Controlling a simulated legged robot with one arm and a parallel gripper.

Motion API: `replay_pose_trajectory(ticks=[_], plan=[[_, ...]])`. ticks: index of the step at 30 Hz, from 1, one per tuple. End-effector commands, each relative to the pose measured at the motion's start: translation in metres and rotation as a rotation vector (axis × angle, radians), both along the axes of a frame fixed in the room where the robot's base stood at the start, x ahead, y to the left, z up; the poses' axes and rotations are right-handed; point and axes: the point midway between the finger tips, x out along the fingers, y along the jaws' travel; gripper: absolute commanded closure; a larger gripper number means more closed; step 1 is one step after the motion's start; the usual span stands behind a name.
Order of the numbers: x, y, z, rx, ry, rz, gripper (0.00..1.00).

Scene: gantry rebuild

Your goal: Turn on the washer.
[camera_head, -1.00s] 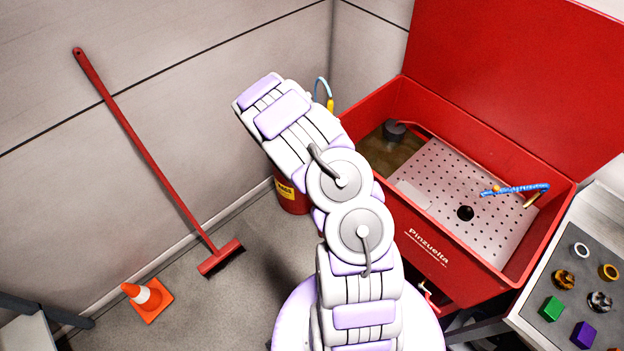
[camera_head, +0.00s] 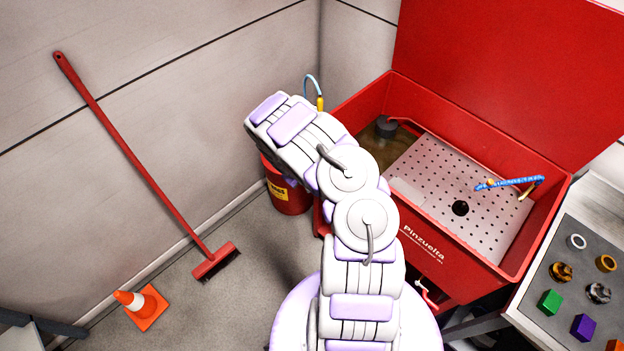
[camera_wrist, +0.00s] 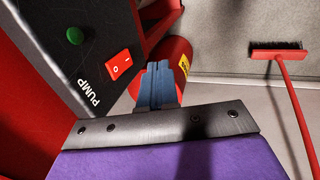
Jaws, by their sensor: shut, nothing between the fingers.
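The red washer (camera_head: 440,262) stands at the right in the head view, lid raised, with a perforated tray in its basin. In the wrist view a dark control box marked PUMP (camera_wrist: 75,60) carries a red rocker switch (camera_wrist: 118,64) with I and O marks and a green round light or button (camera_wrist: 74,36). My gripper (camera_wrist: 158,68) shows blue-grey fingers, shut and empty, just right of the switch in the picture. No contact with the switch shows. In the head view my arm hides the gripper and the control box.
A red bin (camera_head: 285,192) stands beside the washer and also lies behind my fingers in the wrist view. A red broom (camera_head: 145,170) leans on the left wall. An orange cone (camera_head: 142,305) stands on the floor. A parts table (camera_head: 560,270) is at right.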

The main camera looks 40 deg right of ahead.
Motion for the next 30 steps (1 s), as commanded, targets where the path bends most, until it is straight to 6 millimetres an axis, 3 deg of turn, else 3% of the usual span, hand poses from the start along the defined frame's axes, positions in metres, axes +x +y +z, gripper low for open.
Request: replay_pose_trajectory(ticks=[5, 15, 30], plan=[[-0.001, -0.007, -0.029, 0.002, 0.002, -0.001, 1.0], [0.002, -0.042, -0.027, -0.001, 0.002, 0.0, 1.0], [0.003, -0.046, -0.028, -0.005, 0.002, 0.002, 1.0]])
